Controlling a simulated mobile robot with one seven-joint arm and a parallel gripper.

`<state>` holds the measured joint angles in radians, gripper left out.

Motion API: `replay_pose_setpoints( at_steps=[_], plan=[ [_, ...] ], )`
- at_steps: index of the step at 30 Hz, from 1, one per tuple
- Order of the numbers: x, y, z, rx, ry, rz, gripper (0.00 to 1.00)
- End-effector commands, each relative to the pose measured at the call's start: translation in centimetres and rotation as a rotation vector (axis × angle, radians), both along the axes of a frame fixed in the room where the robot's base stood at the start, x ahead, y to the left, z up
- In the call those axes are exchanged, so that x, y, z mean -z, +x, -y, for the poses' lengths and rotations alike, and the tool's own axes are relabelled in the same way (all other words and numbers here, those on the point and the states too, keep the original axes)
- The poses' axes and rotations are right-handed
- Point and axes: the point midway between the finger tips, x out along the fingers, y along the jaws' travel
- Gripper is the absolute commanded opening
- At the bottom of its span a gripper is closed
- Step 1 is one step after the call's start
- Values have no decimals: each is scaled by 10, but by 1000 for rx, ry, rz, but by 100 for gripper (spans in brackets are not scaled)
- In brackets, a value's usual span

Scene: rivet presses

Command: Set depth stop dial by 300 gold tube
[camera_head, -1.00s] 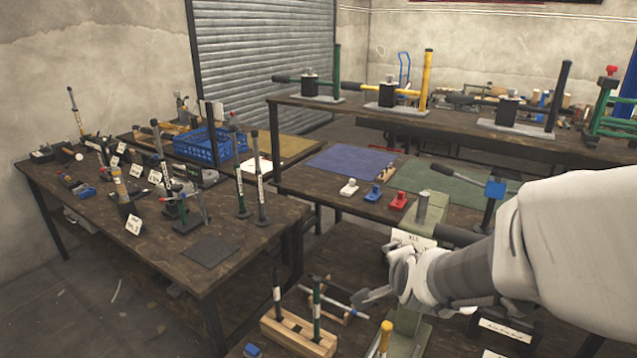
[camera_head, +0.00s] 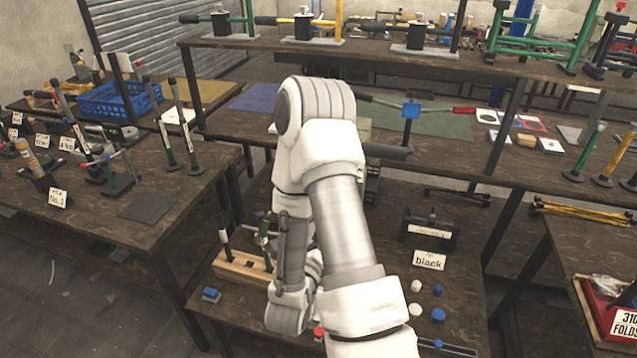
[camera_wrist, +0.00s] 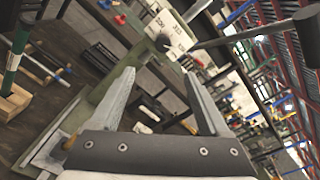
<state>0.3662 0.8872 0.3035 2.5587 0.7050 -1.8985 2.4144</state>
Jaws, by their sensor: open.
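My gripper (camera_wrist: 160,88) is open and empty in the wrist view, its two grey fingers apart. Ahead of the fingers is a white card (camera_wrist: 172,28) with handwritten numbers, too tilted and small to read surely. A dark round knob (camera_wrist: 163,42) shows at the card's edge; I cannot tell whether it is the depth stop dial. A pale green press frame (camera_wrist: 95,105) runs along the left of the fingers, with a small gold part (camera_wrist: 68,142) low on it. In the head view my arm hides most of this press and my fingers.
A dark bar with a thick black end (camera_wrist: 308,24) lies right of the fingers. A wooden block with upright handles (camera_head: 243,268) stands left of my wrist. A card reading black (camera_head: 430,260) and several blue and white caps are on the right. The back shelf (camera_head: 340,55) holds several presses.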

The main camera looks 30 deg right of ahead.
Motion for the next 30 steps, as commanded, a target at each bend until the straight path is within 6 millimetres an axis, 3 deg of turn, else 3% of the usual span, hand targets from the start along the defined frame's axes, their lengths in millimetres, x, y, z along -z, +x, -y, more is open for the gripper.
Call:
replay_pose_setpoints(
  at_steps=[7, 30],
  plan=[
    [1, -9, 3, 25, 4, 58, 80],
    [5, 12, 28, 29, 5, 64, 80]
  ],
)
